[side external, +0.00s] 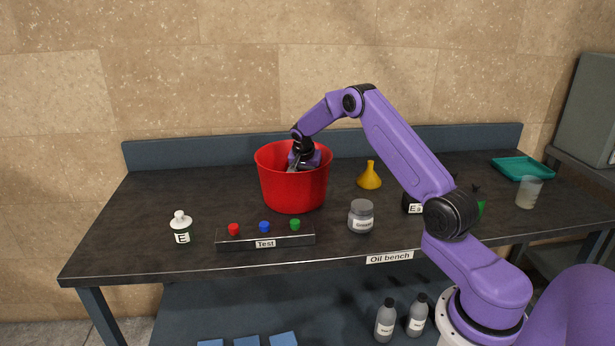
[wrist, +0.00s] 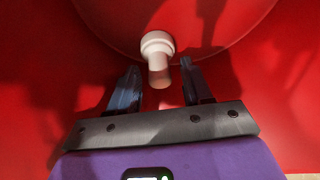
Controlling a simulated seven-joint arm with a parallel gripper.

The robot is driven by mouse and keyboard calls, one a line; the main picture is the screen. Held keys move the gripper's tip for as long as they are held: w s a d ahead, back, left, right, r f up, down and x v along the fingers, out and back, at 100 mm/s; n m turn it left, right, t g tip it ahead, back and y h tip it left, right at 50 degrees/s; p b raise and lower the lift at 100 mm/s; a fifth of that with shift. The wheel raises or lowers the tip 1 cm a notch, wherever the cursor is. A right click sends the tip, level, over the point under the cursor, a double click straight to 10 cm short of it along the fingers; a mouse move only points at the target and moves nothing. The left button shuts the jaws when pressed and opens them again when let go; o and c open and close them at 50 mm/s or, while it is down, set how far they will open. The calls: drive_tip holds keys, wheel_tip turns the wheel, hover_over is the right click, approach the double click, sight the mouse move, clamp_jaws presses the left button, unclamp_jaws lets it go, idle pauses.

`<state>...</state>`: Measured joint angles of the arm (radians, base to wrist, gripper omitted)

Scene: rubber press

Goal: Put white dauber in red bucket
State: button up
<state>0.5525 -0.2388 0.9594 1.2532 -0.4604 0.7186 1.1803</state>
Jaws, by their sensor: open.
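The red bucket (side external: 293,190) stands on the dark bench, and my gripper (side external: 300,162) reaches down into it from above. In the wrist view the bucket's red inside (wrist: 225,25) fills the picture. The white dauber (wrist: 158,55), a pale round head on a short stem, is inside the bucket, just beyond the fingertips. My gripper (wrist: 160,82) is open, and the stem end lies near the gap between its fingers. No contact between fingers and dauber shows. The bucket wall hides the dauber in the side view.
A white bottle marked E (side external: 181,228), a Test button box (side external: 265,238) and a grey grease jar (side external: 361,216) stand in front of the bucket. A yellow funnel (side external: 369,176) is to its right. A teal tray (side external: 522,168) lies far right. The bench left of the bucket is clear.

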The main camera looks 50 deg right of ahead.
drive_tip(key=v, duration=1.2)
drive_tip(key=shift+r, duration=0.1)
drive_tip(key=s+a+r+n+y, duration=0.25)
drive_tip(key=s+a+n, duration=0.45)
drive_tip(key=a, duration=0.6)
drive_tip(key=s+a+r+n+y, duration=0.1)
drive_tip(key=s+a+r+n, duration=0.2)
drive_tip(key=s+a+n, duration=0.7)
drive_tip(key=s+a+f+n, duration=0.1)
drive_tip(key=s+a+n, duration=0.1)
drive_tip(key=s, duration=0.6)
drive_tip(key=s+a+f+n+g, duration=0.1)
drive_tip(key=s+n, duration=0.3)
drive_tip(key=s, duration=0.4)
drive_tip(key=s+a+f+n+y, duration=0.1)
drive_tip(key=s+a+f+n, duration=0.1)
drive_tip(key=s, duration=0.7)
drive_tip(key=shift+a+n+g, duration=0.3)
drive_tip(key=shift+a+n, duration=0.2)
drive_tip(key=shift+a, duration=0.5)
